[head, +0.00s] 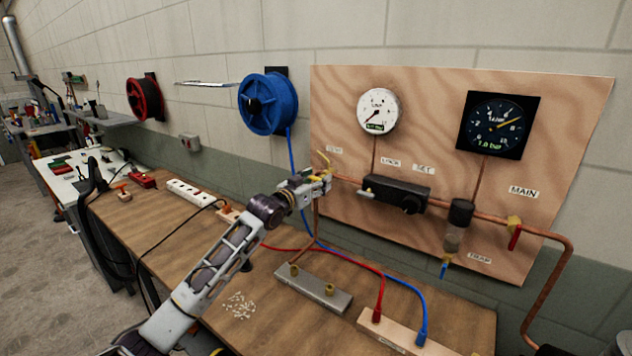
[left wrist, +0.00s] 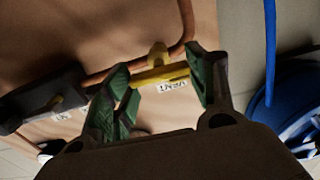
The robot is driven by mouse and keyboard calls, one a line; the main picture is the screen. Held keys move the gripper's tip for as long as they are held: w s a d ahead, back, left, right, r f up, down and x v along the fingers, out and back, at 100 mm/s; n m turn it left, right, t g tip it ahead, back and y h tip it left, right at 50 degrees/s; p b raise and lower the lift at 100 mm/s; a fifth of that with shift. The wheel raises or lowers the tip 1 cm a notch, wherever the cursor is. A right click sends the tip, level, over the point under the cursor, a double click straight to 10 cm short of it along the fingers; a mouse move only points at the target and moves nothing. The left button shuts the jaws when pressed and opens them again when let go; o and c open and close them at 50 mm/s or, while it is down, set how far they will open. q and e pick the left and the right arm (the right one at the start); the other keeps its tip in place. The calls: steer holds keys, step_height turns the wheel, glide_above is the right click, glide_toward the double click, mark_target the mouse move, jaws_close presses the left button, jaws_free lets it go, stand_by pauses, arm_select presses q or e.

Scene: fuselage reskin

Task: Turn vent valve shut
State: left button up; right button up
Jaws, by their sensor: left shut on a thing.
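The vent valve (head: 323,159) is a yellow fitting on the copper pipe at the left edge of the wooden panel, beside its small white label (head: 335,151). In the left wrist view its yellow handle (left wrist: 158,76) lies crosswise between the green-padded fingers. My left gripper (head: 318,179) reaches it from the lower left and is shut on the handle. The gripper partly covers the valve in the head view. My right gripper is not in view.
The wooden panel (head: 590,110) carries a white gauge (head: 379,112), a dark gauge (head: 498,125), a black regulator block (head: 396,193) and a red-handled main valve (head: 515,236). A blue hose reel (head: 268,103) hangs left of it. Red and blue hoses cross the workbench (head: 150,233) below.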

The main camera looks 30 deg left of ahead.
arm_select(q)
steer(key=shift+m+p, duration=0.35)
steer(key=shift+m, duration=0.25)
steer(key=shift+m+p, duration=0.3)
steer(key=shift+m, duration=0.4)
steer(key=m+p, duration=0.1)
steer(key=m, duration=0.2)
steer(key=shift+d+m+p, duration=0.1)
steer(key=shift+m+p, duration=0.2)
steer(key=shift+p, duration=0.05)
steer(key=m+p, duration=0.1)
steer(key=m, duration=0.4)
steer(key=m+p, duration=0.2)
steer(key=m, duration=0.4)
steer(key=shift+d+f+p, duration=0.1)
steer(key=shift+f+p, duration=0.1)
steer(key=shift+p, duration=0.1)
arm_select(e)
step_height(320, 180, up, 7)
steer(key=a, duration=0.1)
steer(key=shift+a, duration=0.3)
arm_select(q)
steer(key=shift+m, duration=0.3)
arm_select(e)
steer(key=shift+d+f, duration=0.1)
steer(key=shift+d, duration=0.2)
